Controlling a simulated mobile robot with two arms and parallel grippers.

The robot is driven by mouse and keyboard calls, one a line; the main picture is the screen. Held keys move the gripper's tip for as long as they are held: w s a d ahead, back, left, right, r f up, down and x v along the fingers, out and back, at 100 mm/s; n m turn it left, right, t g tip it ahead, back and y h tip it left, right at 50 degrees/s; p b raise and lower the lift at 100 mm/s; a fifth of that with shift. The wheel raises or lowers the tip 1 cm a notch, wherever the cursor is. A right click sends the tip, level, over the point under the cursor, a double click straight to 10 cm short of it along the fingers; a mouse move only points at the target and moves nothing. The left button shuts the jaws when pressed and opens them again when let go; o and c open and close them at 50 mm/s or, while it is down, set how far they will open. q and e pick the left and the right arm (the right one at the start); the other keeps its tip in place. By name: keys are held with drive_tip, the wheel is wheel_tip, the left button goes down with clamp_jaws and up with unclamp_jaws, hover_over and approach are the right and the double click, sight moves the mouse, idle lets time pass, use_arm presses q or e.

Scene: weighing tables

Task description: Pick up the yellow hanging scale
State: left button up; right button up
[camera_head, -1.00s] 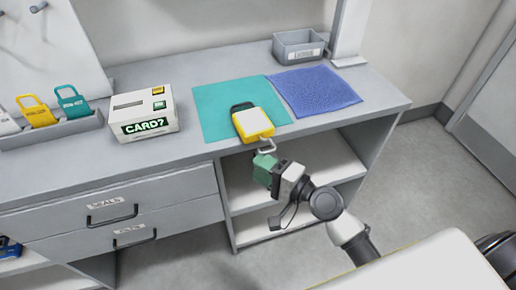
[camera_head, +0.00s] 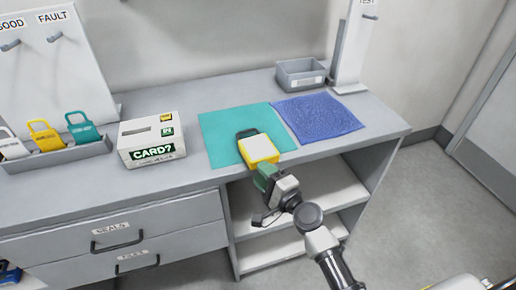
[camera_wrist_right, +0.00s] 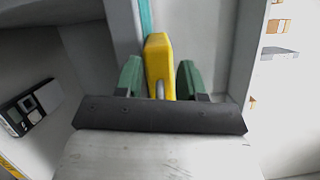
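The yellow hanging scale (camera_head: 258,149) has a pale face and a dark handle. It lies on the teal mat (camera_head: 222,126), its near end at the table's front edge. My right gripper (camera_head: 266,174), with green fingers, is at that near end. In the right wrist view the scale's yellow body (camera_wrist_right: 158,62) and a grey hook (camera_wrist_right: 160,90) show between the fingers (camera_wrist_right: 160,80). The fingers stand apart, one on each side, and no firm grip shows. My left gripper is not in view.
A blue mat (camera_head: 318,112) lies right of the teal mat, with a grey bin (camera_head: 300,76) behind. Open shelves (camera_head: 285,215) are below the gripper.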

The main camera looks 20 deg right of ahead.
drive_tip(key=shift+w+a, duration=0.15)
drive_tip(key=shift+w, duration=0.1)
drive_tip(key=shift+c, duration=0.4)
clamp_jaws()
drive_tip(key=shift+f, duration=0.1)
idle(0.8)
